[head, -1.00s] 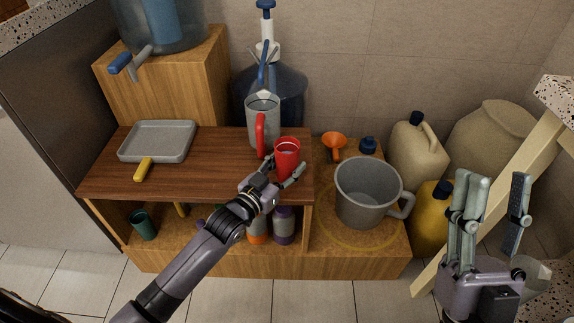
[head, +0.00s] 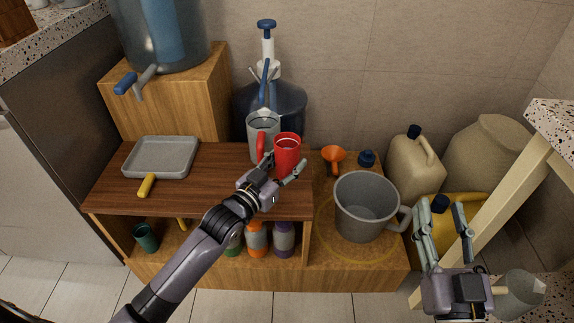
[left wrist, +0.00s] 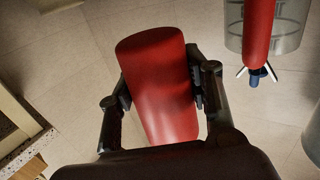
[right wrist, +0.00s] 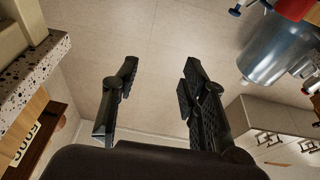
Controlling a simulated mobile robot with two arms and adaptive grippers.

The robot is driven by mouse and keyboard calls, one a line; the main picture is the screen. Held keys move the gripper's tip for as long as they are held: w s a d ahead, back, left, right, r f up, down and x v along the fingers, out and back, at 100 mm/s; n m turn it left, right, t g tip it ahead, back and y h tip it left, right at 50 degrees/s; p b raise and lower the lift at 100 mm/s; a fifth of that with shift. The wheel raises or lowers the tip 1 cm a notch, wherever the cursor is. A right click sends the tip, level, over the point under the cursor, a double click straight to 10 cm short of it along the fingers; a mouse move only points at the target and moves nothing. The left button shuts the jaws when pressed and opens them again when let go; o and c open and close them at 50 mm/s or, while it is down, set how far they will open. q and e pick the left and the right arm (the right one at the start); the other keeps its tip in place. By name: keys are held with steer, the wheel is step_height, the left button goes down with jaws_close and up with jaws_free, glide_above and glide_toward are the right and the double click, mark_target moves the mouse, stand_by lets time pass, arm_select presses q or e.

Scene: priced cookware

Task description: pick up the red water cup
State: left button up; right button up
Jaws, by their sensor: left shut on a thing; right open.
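The red water cup (head: 287,155) stands upright in the head view, at the right end of the brown wooden shelf top. My left gripper (head: 281,176) is shut on it, with a finger on each side. In the left wrist view the red cup (left wrist: 160,85) fills the space between the fingers of my left gripper (left wrist: 163,88). I cannot tell whether the cup's base touches the shelf. My right gripper (head: 442,222) is open and empty at the right, and its spread fingers show in the right wrist view (right wrist: 158,90).
A grey pitcher with a red handle (head: 263,126) stands just behind the cup. A grey tray (head: 160,157) lies left on the shelf top (head: 220,181). A grey pot (head: 367,208), orange funnel (head: 333,156) and beige jug (head: 414,165) stand right. A blue bottle (head: 280,107) stands behind.

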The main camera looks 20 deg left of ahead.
mark_target(279, 151)
arm_select(q)
step_height(279, 151, up, 6)
steer(key=shift+f+p, duration=0.2)
steer(key=shift+p, duration=0.85)
step_height(279, 151, up, 5)
steer(key=shift+f+p, duration=0.15)
steer(key=shift+p, duration=0.7)
steer(key=shift+r+p, duration=0.3)
steer(key=shift+r, duration=0.65)
arm_select(e)
steer(key=s+d+f+g+h, duration=0.1)
steer(key=s+f+g, duration=0.3)
steer(key=f, duration=0.5)
steer(key=s+d+f+g+h, duration=0.2)
steer(key=s+d+f+g, duration=0.1)
steer(key=f+g, duration=0.5)
steer(key=shift+s+d+f+m+h, duration=0.3)
steer(key=shift+s+f, duration=0.1)
steer(key=shift+f, duration=0.05)
